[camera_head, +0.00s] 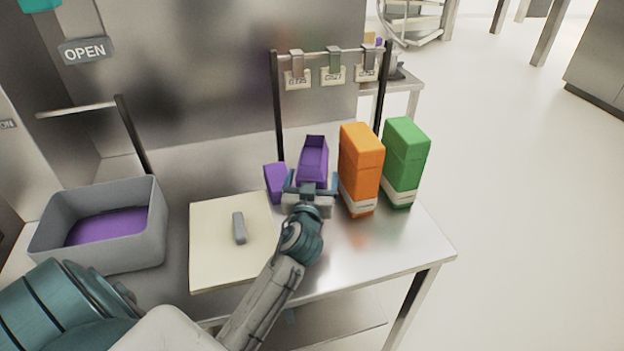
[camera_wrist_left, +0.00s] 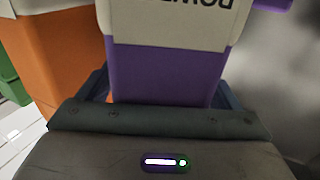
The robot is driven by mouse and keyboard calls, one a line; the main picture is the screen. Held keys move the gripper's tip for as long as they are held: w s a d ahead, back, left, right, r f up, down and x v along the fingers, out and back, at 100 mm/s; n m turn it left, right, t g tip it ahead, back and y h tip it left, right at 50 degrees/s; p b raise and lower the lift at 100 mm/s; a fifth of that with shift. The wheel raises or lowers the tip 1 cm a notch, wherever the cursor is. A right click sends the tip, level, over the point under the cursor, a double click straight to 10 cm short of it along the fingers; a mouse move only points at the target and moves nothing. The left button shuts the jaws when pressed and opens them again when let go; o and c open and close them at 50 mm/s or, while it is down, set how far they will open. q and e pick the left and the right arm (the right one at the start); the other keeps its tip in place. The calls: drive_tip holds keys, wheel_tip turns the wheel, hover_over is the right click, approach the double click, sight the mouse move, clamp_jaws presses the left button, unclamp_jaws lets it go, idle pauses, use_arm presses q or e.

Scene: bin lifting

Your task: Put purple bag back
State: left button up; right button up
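The purple bag (camera_head: 313,158) stands upright on the metal table, left of the orange pack, with its top open. My left gripper (camera_head: 311,190) is at its lower part, a finger on each side. In the left wrist view the purple bag (camera_wrist_left: 163,75) with its upside-down white label fills the space between the fingertips (camera_wrist_left: 160,92), which appear to press its sides. A separate purple piece (camera_head: 276,183) is just left of the bag. The bag's base is hidden by the gripper in the head view. My right gripper is not in view.
The orange pack (camera_head: 361,165) stands close on the right, with a green pack (camera_head: 405,160) beyond it. A rail with clips (camera_head: 331,73) is behind. A pale board (camera_head: 215,215) with a grey tool (camera_head: 239,228) and a grey bin (camera_head: 115,258) with purple contents are left.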

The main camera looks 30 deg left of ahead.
use_arm(q)
drive_tip(key=shift+r, duration=0.1)
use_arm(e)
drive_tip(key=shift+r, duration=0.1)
use_arm(q)
drive_tip(key=shift+s+d, duration=0.15)
drive_tip(key=shift+s, duration=0.1)
drive_tip(key=b+v, duration=0.2)
drive_tip(key=v, duration=0.9)
drive_tip(key=shift+s+b, duration=0.25)
drive_tip(key=shift+b, duration=0.15)
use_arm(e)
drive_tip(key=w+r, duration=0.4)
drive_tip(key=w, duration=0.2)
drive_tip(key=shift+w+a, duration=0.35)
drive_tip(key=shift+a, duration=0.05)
